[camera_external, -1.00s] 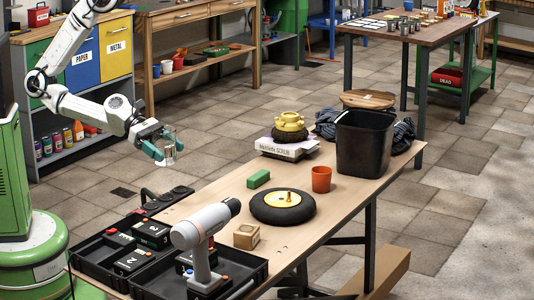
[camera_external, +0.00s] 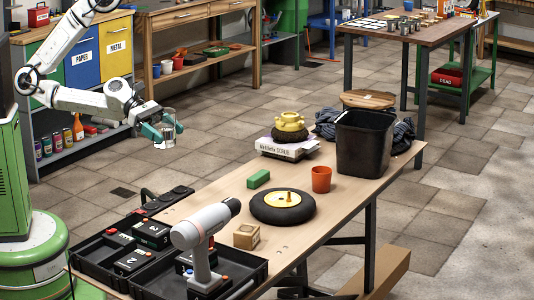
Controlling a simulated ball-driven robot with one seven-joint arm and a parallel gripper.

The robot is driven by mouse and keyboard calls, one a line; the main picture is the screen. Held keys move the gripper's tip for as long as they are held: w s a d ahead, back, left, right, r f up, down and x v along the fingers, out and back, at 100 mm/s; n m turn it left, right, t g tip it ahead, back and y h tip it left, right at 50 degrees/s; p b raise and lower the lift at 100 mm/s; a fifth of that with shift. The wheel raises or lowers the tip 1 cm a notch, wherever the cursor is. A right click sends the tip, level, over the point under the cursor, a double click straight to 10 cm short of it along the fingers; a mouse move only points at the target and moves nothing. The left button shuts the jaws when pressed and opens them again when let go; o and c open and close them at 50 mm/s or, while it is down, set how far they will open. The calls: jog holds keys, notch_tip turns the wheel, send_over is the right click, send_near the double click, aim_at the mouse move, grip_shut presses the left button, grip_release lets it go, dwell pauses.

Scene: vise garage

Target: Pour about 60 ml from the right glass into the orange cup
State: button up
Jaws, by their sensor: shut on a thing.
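My gripper (camera_external: 160,131) is shut on a clear glass (camera_external: 165,138). It holds the glass in the air, left of and above the far left part of the workbench. The glass looks close to upright; how much liquid is in it is too small to tell. The orange cup (camera_external: 321,180) stands upright on the workbench (camera_external: 350,200), well to the right of my gripper. The inside of the cup is hardly visible.
A black bin (camera_external: 364,143) stands right behind the cup. A drill (camera_external: 203,240) stands at the front.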

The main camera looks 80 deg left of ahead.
jog(key=w+a+f+b, duration=0.25)
jog(key=w+f, duration=0.25)
jog(key=w, duration=0.7)
jog(key=w+a+f+b, duration=0.1)
jog(key=w+a+f, duration=0.3)
jog(key=w, duration=0.7)
jog(key=w+a+r+b, duration=0.2)
jog(key=w+a+r, duration=0.15)
jog(key=w, duration=0.75)
jog(key=w+a+r+b, duration=0.2)
jog(key=w+r, duration=0.3)
jog(key=w, duration=0.6)
jog(key=f, duration=1.1)
jog(key=shift+w+a+f, duration=0.2)
jog(key=shift+f, duration=0.1)
jog(key=shift+p, duration=0.3)
